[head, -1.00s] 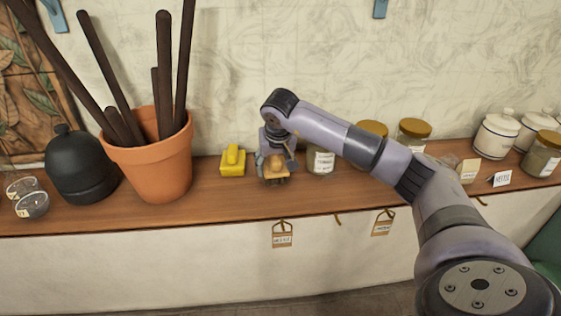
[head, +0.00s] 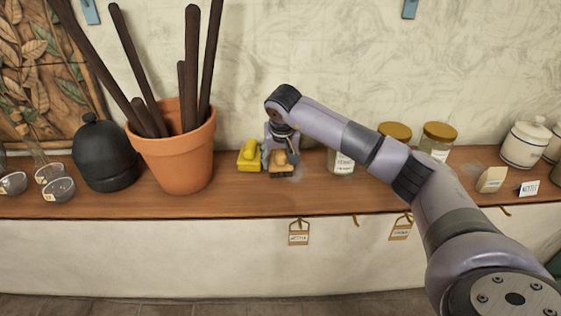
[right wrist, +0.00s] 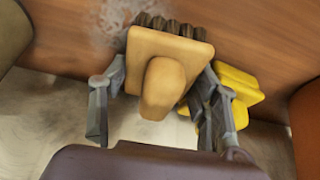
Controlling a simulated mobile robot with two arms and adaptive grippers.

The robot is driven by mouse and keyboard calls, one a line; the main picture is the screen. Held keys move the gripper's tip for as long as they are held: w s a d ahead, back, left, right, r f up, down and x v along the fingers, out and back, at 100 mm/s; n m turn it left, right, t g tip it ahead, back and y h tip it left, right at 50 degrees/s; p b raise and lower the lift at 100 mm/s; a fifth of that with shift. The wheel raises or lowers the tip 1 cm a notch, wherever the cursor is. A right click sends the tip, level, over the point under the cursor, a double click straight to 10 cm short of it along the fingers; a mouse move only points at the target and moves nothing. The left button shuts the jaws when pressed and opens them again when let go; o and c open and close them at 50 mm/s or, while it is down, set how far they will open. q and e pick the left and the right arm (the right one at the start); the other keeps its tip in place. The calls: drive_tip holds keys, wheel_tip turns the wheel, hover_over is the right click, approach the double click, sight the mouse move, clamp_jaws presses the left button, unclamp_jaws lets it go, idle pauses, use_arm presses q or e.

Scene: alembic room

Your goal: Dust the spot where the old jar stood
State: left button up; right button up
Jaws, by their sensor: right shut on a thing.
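My right gripper (head: 281,158) is shut on a tan wooden brush (head: 281,172) with dark bristles, low over the shelf. The right wrist view shows the brush (right wrist: 168,62) from above, its knob between the two fingers and its bristles at the far edge. A pale grey dusty patch (right wrist: 118,20) lies on the wood beside the bristles. In the head view only a faint pale smudge (head: 297,178) shows right of the brush. I cannot tell whether the bristles touch the wood. The left gripper is not in view.
A yellow block with a raised handle (head: 249,156) stands close left of the gripper. A terracotta pot (head: 177,155) with dark sticks is further left. A labelled glass jar (head: 341,163) stands to the right. Tags (head: 299,238) hang from the shelf's front edge.

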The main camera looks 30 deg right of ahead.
drive_tip(key=shift+s+d+f, duration=0.1)
drive_tip(key=shift+s+d, duration=0.5)
drive_tip(key=shift+d, duration=0.3)
drive_tip(key=shift+s+d+f, duration=0.1)
drive_tip(key=shift+s+d, duration=0.45)
drive_tip(key=shift+d, duration=0.35)
drive_tip(key=shift+s+d+r, duration=0.1)
drive_tip(key=shift+s+d, duration=0.45)
drive_tip(key=shift+d, duration=0.35)
drive_tip(key=shift+s+d, duration=0.55)
drive_tip(key=shift+d, duration=0.3)
drive_tip(key=shift+r, duration=0.15)
drive_tip(key=shift+w+a, duration=0.5)
drive_tip(key=shift+a, duration=0.15)
drive_tip(key=shift+w+a+p, duration=0.35)
drive_tip(key=shift+w+a, duration=0.4)
drive_tip(key=shift+a, duration=0.35)
drive_tip(key=shift+w+a, duration=0.35)
drive_tip(key=shift+a, duration=0.25)
drive_tip(key=shift+w+a, duration=0.3)
drive_tip(key=shift+a, duration=0.35)
drive_tip(key=shift+w+a, duration=0.35)
drive_tip(key=shift+a, duration=0.25)
drive_tip(key=shift+r+p, duration=2.15)
drive_tip(key=shift+r, duration=0.75)
